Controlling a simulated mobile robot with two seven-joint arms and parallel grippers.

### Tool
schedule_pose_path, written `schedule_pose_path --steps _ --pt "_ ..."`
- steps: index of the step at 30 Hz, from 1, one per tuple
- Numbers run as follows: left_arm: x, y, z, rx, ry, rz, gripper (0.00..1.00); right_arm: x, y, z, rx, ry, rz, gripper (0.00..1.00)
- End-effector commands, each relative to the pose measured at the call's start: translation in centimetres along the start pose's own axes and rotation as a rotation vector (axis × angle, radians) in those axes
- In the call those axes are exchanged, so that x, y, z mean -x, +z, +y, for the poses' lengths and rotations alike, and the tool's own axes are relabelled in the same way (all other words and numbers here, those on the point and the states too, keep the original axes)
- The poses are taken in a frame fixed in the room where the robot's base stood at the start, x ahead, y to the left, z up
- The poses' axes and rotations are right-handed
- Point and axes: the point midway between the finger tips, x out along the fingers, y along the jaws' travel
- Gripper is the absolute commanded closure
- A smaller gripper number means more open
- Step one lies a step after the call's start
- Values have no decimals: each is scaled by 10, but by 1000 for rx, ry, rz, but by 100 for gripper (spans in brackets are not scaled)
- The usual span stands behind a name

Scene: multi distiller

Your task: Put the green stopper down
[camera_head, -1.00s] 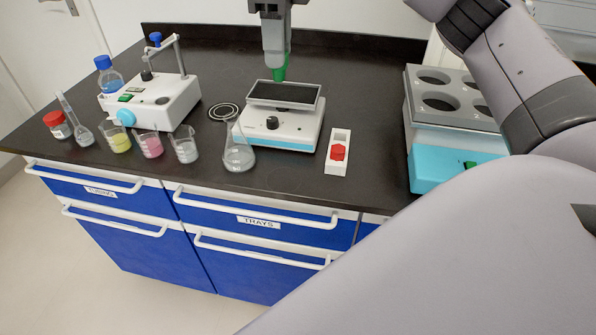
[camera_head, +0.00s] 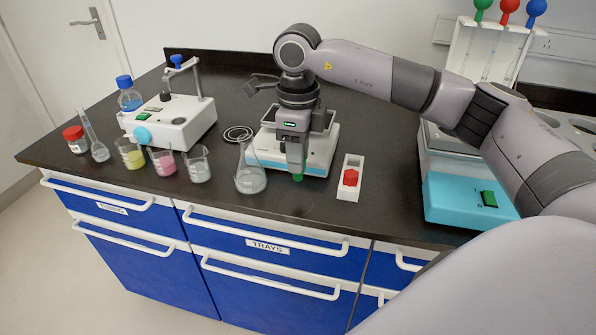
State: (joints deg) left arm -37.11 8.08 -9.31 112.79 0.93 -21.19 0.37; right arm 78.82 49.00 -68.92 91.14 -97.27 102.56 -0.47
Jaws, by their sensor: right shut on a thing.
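The green stopper (camera_head: 298,177) shows just below the fingers of my right gripper (camera_head: 297,168). The gripper points down and is shut on it, hiding most of it. It is in front of the white shaker with the tray top (camera_head: 320,160); I cannot tell whether the stopper touches anything below. A white block (camera_head: 347,193) with a red stopper (camera_head: 350,178) in it stands to the right. My left gripper is not in view.
An Erlenmeyer flask (camera_head: 250,180) stands close left of the gripper. Several beakers, a stirrer (camera_head: 185,120) and bottles are farther left. A turquoise-fronted bath (camera_head: 460,203) stands right. The bench front between flask and white block is mostly clear.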

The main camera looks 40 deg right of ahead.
Motion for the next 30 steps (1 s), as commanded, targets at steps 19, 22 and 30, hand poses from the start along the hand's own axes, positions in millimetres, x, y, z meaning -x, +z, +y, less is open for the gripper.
schedule_pose_path --steps 19,22,30 --pt "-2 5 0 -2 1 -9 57 -45 0 0 0 1 1 98" --pt "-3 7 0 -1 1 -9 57 -48 0 0 0 1 1 98" --pt "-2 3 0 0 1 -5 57 -46 0 0 0 1 1 45"
